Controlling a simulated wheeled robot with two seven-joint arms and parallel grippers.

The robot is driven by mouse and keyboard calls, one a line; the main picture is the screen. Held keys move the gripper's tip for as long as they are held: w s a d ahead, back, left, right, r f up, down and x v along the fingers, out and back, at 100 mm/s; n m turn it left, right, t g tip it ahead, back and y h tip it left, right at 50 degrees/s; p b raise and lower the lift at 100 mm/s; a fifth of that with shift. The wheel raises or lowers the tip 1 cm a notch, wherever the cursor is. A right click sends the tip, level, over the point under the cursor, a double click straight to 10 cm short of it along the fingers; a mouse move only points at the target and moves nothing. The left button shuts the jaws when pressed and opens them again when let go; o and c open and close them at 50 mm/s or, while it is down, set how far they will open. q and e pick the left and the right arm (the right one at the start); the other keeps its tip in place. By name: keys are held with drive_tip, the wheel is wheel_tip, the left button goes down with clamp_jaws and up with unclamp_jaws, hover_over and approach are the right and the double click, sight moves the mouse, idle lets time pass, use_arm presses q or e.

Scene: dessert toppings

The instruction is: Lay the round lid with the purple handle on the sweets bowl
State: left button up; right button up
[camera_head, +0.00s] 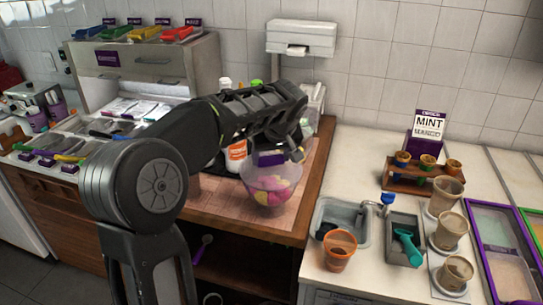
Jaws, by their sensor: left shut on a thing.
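The sweets bowl (271,193) is clear, with pink and yellow sweets inside. It stands near the right front corner of the wooden counter. My left gripper (289,153) reaches over it from the left, pointing down, and is shut on the purple-handled lid. A purple piece, the lid's handle (267,159), shows at the fingers, just above the bowl's rim. The lid's disc is hard to make out against the clear bowl, so I cannot tell whether it touches the rim. My right gripper is not in view.
An orange-labelled bottle (236,156) stands close behind the bowl, partly hidden by my arm. To the right, the white counter holds a sink (343,214), an orange cup (338,254), a tray with a teal scoop (408,246) and several brown cups.

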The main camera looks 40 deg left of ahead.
use_arm(q)
drive_tip(key=o, duration=1.5)
drive_tip(key=shift+r+p, duration=2.3)
drive_tip(key=shift+r, duration=1.2)
